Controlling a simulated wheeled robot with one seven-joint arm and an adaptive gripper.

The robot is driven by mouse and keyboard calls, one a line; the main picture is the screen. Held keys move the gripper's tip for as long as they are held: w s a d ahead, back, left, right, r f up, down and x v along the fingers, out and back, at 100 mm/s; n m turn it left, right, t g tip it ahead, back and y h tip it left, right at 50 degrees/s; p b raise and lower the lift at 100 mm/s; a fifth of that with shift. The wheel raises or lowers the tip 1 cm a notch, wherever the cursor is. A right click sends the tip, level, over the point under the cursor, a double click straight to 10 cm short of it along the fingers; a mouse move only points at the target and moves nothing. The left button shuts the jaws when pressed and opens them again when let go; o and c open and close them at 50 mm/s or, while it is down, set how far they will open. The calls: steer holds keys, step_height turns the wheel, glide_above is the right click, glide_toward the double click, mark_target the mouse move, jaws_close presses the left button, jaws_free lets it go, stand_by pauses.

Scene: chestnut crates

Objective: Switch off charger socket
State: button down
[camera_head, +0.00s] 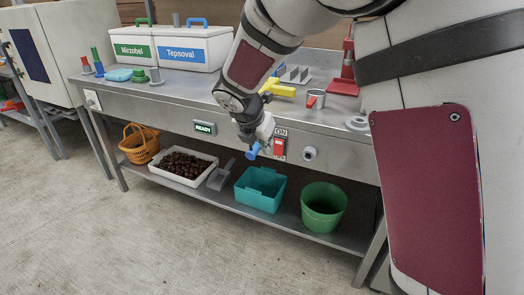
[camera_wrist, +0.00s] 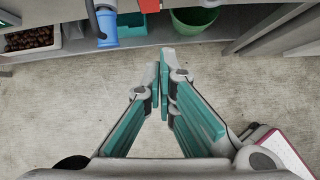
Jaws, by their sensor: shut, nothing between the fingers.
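A red rocker switch (camera_head: 279,147) sits on a light plate marked ON on the bench's front panel. A red part, probably the same switch, is cut off at the top of the wrist view (camera_wrist: 149,5). A blue cylindrical plug (camera_head: 252,151) is just left of the switch in the head view; the wrist view shows it (camera_wrist: 107,28) on a dark cable or bracket. My gripper (camera_wrist: 164,54) is shut and empty, its teal-padded fingers together. In the head view my wrist (camera_head: 255,125) hangs before the panel, left of the switch; the fingertips are hard to make out there.
A green READY display (camera_head: 204,127) and a round grey fitting (camera_head: 309,153) are on the same panel. The lower shelf holds a chestnut tray (camera_head: 185,165), a teal tub (camera_head: 260,190) and a green bucket (camera_head: 323,206). The floor in front is clear.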

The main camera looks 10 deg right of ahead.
mark_target(279, 147)
steer(key=shift+w+a+f+n, duration=0.45)
steer(key=shift+w+f+n, duration=0.2)
steer(key=shift+f, duration=0.15)
steer(key=w+d+r+b+x, duration=0.1)
steer(key=b+x, duration=0.3)
steer(key=x, duration=0.8)
steer(key=shift+w+d, duration=0.4)
steer(key=shift+w, duration=0.25)
steer(key=shift+b, duration=0.5)
